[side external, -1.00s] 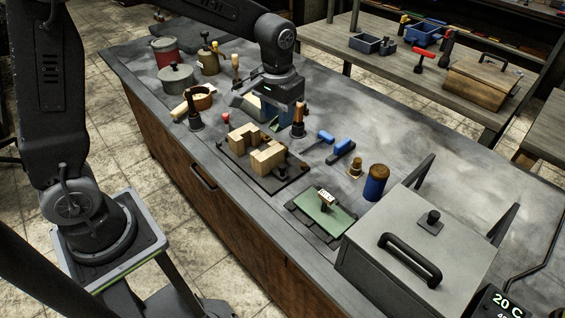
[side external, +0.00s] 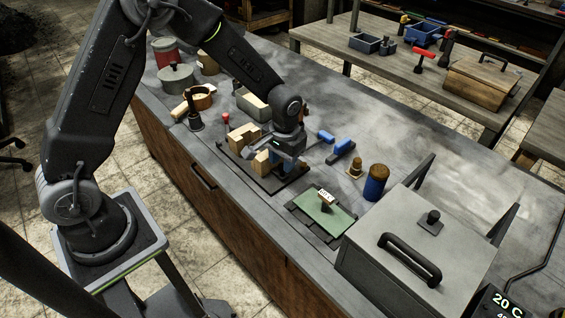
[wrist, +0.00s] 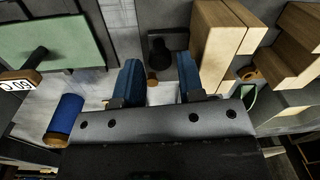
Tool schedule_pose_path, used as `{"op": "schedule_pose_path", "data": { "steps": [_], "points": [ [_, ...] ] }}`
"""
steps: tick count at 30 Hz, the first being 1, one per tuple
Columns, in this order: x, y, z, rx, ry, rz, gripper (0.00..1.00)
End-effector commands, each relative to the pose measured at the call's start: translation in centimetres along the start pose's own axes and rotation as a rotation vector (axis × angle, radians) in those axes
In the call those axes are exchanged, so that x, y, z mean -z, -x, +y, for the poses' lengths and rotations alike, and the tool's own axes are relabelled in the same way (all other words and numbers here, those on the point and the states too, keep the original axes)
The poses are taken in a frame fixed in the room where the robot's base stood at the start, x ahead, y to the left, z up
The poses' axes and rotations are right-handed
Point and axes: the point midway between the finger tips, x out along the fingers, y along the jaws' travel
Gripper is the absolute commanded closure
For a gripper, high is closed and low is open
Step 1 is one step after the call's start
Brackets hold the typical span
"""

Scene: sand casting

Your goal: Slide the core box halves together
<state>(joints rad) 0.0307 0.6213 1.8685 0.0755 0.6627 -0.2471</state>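The two pale wooden core box halves, the left half (side external: 243,137) and the right half (side external: 263,161), stand apart on a dark base plate (side external: 233,156) in the side view. The wrist view shows the near half (wrist: 222,45) just right of my fingers and the far half (wrist: 290,45) beyond it, with a gap between. My gripper (side external: 283,167) is low over the plate's right end, beside the right half. In the wrist view its blue fingers (wrist: 159,62) are open, with a dark upright knob (wrist: 160,48) showing between them. Contact with the knob cannot be told.
A green-topped board (side external: 325,212) with a tagged handle lies right of the plate. A blue cylinder (side external: 376,183), a small brass piece (side external: 355,167) and blue-handled tools (side external: 341,152) stand behind. A large grey lidded box (side external: 415,240) fills the right. Pots and tools crowd the left.

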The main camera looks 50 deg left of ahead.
Motion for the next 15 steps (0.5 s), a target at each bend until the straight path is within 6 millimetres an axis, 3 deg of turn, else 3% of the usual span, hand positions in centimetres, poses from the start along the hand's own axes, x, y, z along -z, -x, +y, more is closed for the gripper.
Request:
{"op": "schedule_pose_path", "data": {
  "steps": [6, 14, 15],
  "points": [
    [0.00, -1.39, -0.02, 0.000, 0.001, 0.000, 0.64],
    [0.00, -1.44, -0.01, 0.000, 0.001, 0.001, 0.64],
    [0.01, -1.44, 0.00, 0.000, 0.001, 0.001, 0.68]
  ]
}}
